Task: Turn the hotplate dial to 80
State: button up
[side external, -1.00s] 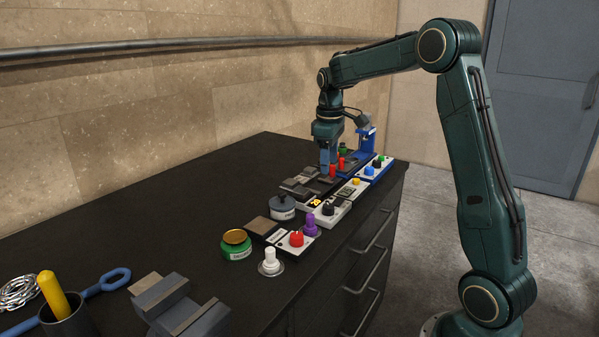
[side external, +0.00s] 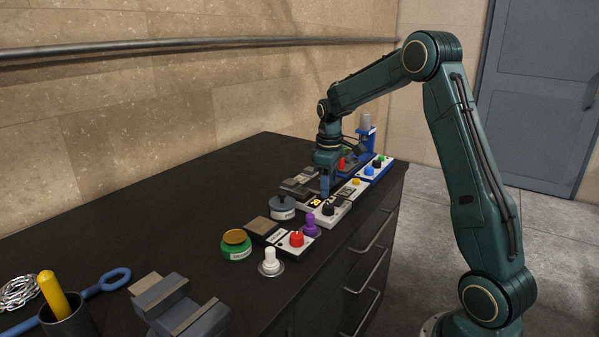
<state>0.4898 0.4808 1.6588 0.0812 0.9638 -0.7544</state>
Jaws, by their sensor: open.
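My gripper (side external: 325,195) points down, its jaws open, close above or at a black dial (side external: 328,209) on a white control box (side external: 341,213). I cannot tell whether the fingers touch the dial. A small display with orange digits (side external: 315,203) sits beside this dial; the digits are too small to read. A second white box nearer the camera carries a red dial (side external: 297,239) and has a brown-topped block (side external: 263,226) beside it. I cannot tell for sure which dial is the hotplate's.
A purple knob (side external: 310,225), a white knob (side external: 270,262), a green tin (side external: 236,244) and a grey round pot (side external: 282,208) stand close by. Boxes with yellow (side external: 356,181) and blue knobs (side external: 369,170) lie beyond.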

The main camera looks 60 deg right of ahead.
aim_at(328, 205)
jog(key=shift+d+f, duration=0.2)
jog(key=shift+f, duration=3.2)
jog(key=shift+c, duration=0.2)
jog(key=c, duration=0.9)
